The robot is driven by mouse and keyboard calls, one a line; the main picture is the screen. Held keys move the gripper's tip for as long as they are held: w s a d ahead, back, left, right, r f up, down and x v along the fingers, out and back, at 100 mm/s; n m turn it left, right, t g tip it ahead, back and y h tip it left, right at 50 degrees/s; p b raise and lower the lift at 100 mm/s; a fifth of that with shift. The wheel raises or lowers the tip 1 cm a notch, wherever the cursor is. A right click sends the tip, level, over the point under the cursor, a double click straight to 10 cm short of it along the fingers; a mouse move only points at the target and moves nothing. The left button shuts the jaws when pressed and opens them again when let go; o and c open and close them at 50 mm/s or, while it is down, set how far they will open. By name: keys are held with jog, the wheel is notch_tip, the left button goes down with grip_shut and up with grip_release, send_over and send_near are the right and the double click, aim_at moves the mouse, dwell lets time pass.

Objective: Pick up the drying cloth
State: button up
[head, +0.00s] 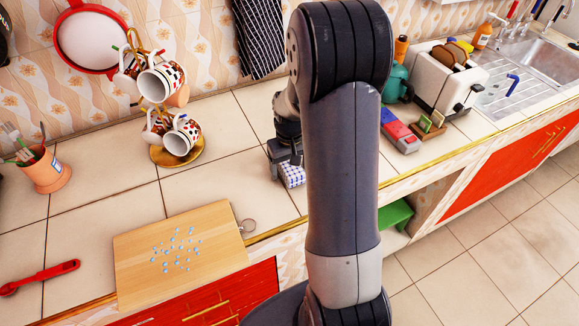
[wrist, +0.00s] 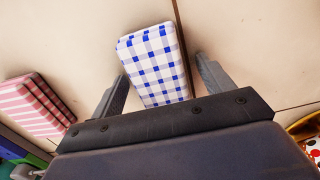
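A folded cloth (wrist: 153,62) with a blue and white check lies on the tiled counter; it also shows in the head view (head: 293,176), partly behind my gripper. My gripper (wrist: 161,67) is open, with one finger on each side of the checked cloth. The left finger looks very close to the cloth's edge; I cannot tell whether it touches. The right finger is apart from it. In the head view my gripper (head: 285,158) points down just over the cloth. A dark striped cloth (head: 259,35) hangs on the wall behind.
A pink striped folded item (wrist: 34,103) lies left of my gripper in the wrist view. A mug tree (head: 178,150), a cutting board (head: 180,252) with blue bits, and a toaster (head: 446,80) stand on the counter. The sink (head: 525,62) is far right.

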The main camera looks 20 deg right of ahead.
jog(key=c, duration=1)
notch_tip(320, 180, up, 10)
jog(key=shift+r+b, duration=0.1)
jog(key=shift+b, duration=0.25)
jog(key=o, duration=0.3)
jog(key=shift+c, duration=1.1)
jog(key=shift+a, duration=0.1)
